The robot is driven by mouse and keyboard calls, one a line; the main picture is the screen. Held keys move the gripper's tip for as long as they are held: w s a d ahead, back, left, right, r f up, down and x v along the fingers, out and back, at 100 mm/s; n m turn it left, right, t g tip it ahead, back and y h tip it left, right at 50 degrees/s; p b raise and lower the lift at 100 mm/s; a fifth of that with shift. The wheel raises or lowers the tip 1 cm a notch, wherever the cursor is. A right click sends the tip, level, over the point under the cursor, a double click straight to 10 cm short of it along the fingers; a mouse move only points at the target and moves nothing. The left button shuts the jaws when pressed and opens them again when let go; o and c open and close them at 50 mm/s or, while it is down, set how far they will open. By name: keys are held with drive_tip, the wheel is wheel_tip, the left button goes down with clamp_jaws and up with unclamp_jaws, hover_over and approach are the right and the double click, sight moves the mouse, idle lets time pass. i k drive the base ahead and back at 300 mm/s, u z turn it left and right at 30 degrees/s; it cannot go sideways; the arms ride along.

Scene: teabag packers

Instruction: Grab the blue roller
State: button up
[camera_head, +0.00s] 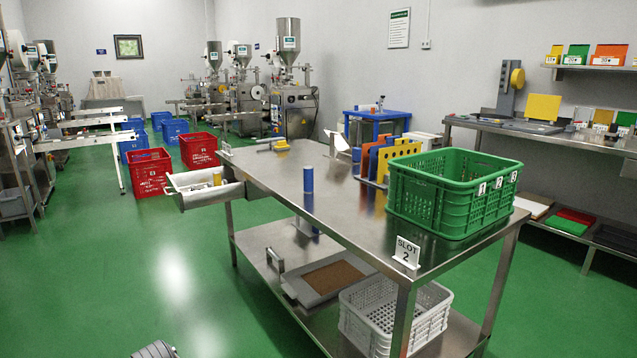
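A blue cylinder, which looks like the blue roller (308,181), stands upright on the steel table (270,178), left of the green crate and towards the table's left long side. It has a pale top end, and its reflection shows in the tabletop. Nothing touches it. My gripper is not in view. A grey ribbed piece at the bottom edge, left of centre, may be part of my arm; I cannot tell which part.
A green crate (432,213), coloured panels (374,160) and a "SLOT 2" sign (407,252) stand right of the cylinder. An open drawer (207,195) sticks out at the table's left end. Red crates (150,178) stand beyond. The green floor at left front is clear.

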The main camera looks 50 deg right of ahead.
sight(308, 171)
drive_tip(key=z, duration=0.65)
drive_tip(key=i, duration=1)
